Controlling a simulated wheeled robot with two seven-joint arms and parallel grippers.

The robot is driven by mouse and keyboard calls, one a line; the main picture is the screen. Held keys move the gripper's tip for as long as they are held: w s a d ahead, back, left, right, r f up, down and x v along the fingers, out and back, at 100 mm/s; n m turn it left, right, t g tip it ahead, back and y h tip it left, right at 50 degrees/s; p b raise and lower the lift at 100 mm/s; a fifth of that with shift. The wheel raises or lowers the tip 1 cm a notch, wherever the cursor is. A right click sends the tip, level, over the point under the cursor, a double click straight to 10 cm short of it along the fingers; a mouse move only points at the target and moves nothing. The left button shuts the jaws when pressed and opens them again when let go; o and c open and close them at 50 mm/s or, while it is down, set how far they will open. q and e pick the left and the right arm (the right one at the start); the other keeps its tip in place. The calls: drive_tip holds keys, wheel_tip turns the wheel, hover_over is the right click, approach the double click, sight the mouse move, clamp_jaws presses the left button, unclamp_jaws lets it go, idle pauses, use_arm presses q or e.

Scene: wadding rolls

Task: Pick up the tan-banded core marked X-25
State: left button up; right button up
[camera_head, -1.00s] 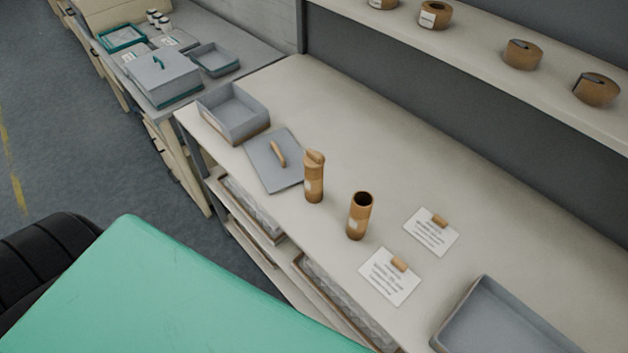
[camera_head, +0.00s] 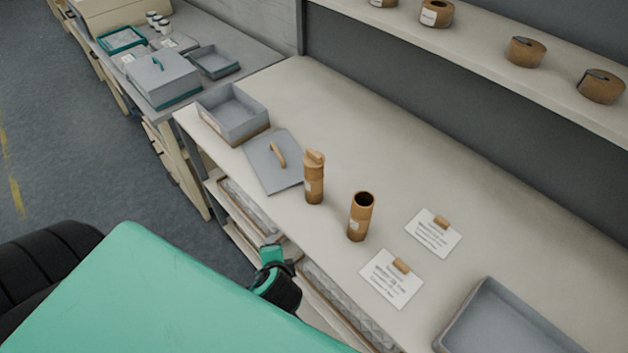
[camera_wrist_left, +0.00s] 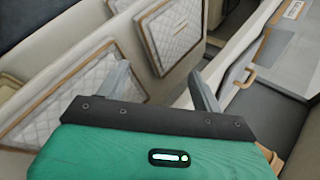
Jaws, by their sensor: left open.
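Two upright brown cores stand near the front edge of the bench (camera_head: 380,140). The markings are too small to read, so I cannot tell which is X-25. My left gripper (camera_wrist_left: 162,85) is open and empty in the left wrist view, in front of quilted panels. In the head view a green and black part of my arm (camera_head: 275,280) shows at the bench's front edge, apart from the cores. My right gripper is not in view.
Two printed cards (camera_head: 434,233) with tan clips lie right of the cores. A grey tray (camera_head: 468,312) is at the front right. A grey lid (camera_head: 265,170) and open grey box (camera_head: 207,108) are at left. Several brown rolls (camera_head: 526,52) sit on the upper shelf.

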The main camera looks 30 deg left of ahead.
use_arm(q)
drive_tip(key=w+r+m+t+y, duration=0.1)
drive_tip(key=m, duration=0.1)
drive_tip(key=w+r+m+t+y, duration=0.1)
drive_tip(key=m, duration=0.2)
drive_tip(key=w+d+r+m+t+y, duration=0.1)
drive_tip(key=w+r+m, duration=0.1)
drive_tip(key=m, duration=0.1)
drive_tip(key=shift+d, duration=0.1)
drive_tip(key=m+t, duration=0.5)
drive_tip(key=m, duration=0.6)
approach(315, 189)
drive_tip(key=shift+s+d+f+y, duration=0.2)
drive_tip(key=shift+s+f+y, duration=0.1)
drive_tip(key=shift+s+f, duration=0.2)
drive_tip(key=shift+w+a+r, duration=0.1)
drive_tip(key=shift+w, duration=0.15)
drive_tip(key=x, duration=0.7)
drive_tip(key=shift+w+a+r, duration=0.1)
drive_tip(key=shift+w+a, duration=0.1)
drive_tip(key=shift+w, duration=0.15)
drive_tip(key=shift+x, duration=2.7)
drive_tip(key=shift+w+d+r, duration=0.1)
drive_tip(key=shift+d+r, duration=0.05)
drive_tip(key=shift+r, duration=0.05)
drive_tip(key=shift+c, duration=0.5)
drive_tip(key=c, duration=1)
